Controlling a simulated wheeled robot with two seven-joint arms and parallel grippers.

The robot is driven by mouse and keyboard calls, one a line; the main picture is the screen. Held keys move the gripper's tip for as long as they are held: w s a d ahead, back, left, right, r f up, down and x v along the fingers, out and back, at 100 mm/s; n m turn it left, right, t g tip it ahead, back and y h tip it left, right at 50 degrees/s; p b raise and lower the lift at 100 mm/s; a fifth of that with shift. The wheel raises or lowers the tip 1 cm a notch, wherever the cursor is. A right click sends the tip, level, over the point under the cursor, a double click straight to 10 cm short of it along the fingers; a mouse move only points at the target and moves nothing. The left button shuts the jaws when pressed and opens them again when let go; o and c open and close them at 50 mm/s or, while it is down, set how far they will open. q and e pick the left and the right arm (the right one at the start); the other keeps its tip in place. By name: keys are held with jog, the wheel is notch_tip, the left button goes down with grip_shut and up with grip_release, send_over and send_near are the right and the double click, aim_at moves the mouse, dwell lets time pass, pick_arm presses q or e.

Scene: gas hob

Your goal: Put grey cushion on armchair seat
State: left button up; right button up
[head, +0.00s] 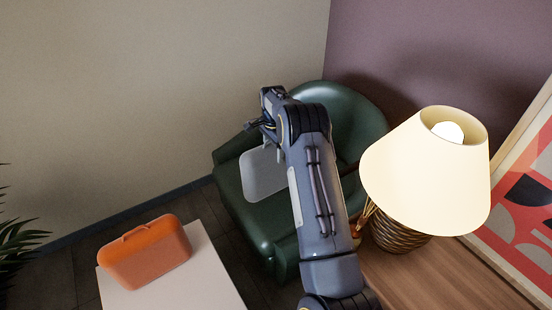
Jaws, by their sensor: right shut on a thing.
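The grey cushion (264,176) is a pale grey rounded square in the middle of the head view. It hangs tilted over the seat of the dark green armchair (240,215). My right gripper (270,140) is shut on the cushion at its upper edge. My right arm reaches across the chair and hides part of its seat and back. I cannot tell whether the cushion's lower edge touches the seat. My left gripper is not in view.
A lamp (425,180) with a cream shade stands on a wooden top (440,275) right of my arm. A framed picture (525,190) is at the far right. An orange case (145,252) rests on a white table (213,275) at lower left. A plant (15,235) is at the left edge.

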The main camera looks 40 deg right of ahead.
notch_tip(320, 180, down, 6)
jog(key=w+d, duration=0.1)
jog(key=d, duration=0.1)
jog(key=shift+r, duration=0.2)
jog(key=shift+f+b, duration=0.25)
jog(key=shift+b, duration=0.1)
jog(key=o, duration=1.5)
jog(key=shift+r, duration=0.1)
